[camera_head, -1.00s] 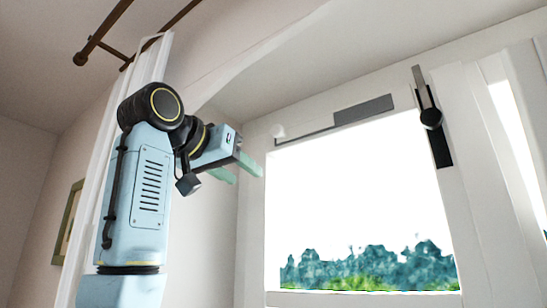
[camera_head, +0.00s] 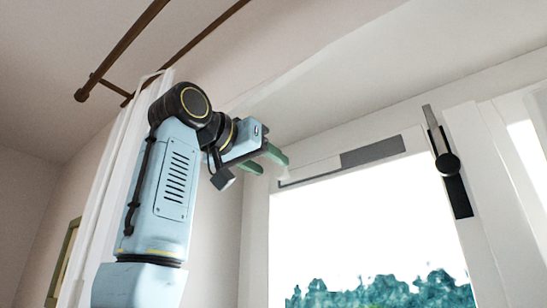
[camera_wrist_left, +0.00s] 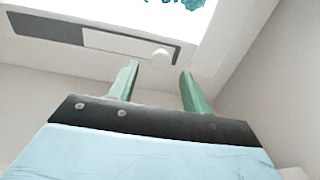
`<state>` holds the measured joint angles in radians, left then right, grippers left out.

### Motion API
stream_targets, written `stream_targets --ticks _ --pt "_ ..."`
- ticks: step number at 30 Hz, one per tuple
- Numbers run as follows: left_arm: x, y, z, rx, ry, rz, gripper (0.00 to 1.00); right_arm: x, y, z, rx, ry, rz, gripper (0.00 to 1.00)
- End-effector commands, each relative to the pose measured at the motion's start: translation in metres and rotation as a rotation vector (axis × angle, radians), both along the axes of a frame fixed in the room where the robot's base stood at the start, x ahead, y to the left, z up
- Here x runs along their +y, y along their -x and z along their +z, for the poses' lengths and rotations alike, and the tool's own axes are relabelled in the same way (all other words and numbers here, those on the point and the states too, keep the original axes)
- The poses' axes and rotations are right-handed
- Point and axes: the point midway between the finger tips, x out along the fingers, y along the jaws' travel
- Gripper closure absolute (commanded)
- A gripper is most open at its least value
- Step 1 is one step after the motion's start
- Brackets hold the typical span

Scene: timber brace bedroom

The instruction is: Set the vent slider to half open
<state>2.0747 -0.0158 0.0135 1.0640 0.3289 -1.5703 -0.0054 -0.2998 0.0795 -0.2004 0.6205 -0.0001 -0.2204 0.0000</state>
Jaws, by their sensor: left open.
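The vent (camera_head: 372,151) is a long strip along the top of the window frame, with a grey section at its right in the head view. A pale slider plate (camera_head: 312,169) covers its left part; the plate also shows in the left wrist view (camera_wrist_left: 110,42). A round white knob (camera_wrist_left: 161,59) sits at the plate's end; in the head view it is mostly lost behind the fingertips. My left gripper (camera_head: 274,167) is open, with green fingers. In the left wrist view the fingertips (camera_wrist_left: 160,70) lie on either side of the knob in the picture; contact cannot be told.
A dark window handle (camera_head: 447,164) is on the frame to the right. A brown curtain rod (camera_head: 130,45) runs overhead at the left. The side wall meets the frame close beside the knob. A picture frame (camera_head: 64,262) hangs at the lower left.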

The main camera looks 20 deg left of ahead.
Motion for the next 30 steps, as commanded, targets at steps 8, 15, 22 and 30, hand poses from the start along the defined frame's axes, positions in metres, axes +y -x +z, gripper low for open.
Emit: stream_targets --ticks 8,15,22,30 --pt "-0.009 -0.026 0.0 0.001 0.001 0.001 0.52 0.0 0.0 0.013 0.0 0.0 0.0 0.72" --pt "-0.01 -0.027 -0.001 0.0 0.001 0.001 0.52 0.0 0.001 0.013 0.001 0.0 0.0 0.72" --pt "-0.009 -0.027 -0.001 0.0 0.001 0.001 0.74 0.0 0.001 0.013 0.001 0.0 -0.001 0.72" --pt "-0.009 -0.027 0.0 0.0 0.001 0.001 1.0 0.0 0.001 0.013 0.001 0.0 -0.001 0.72"
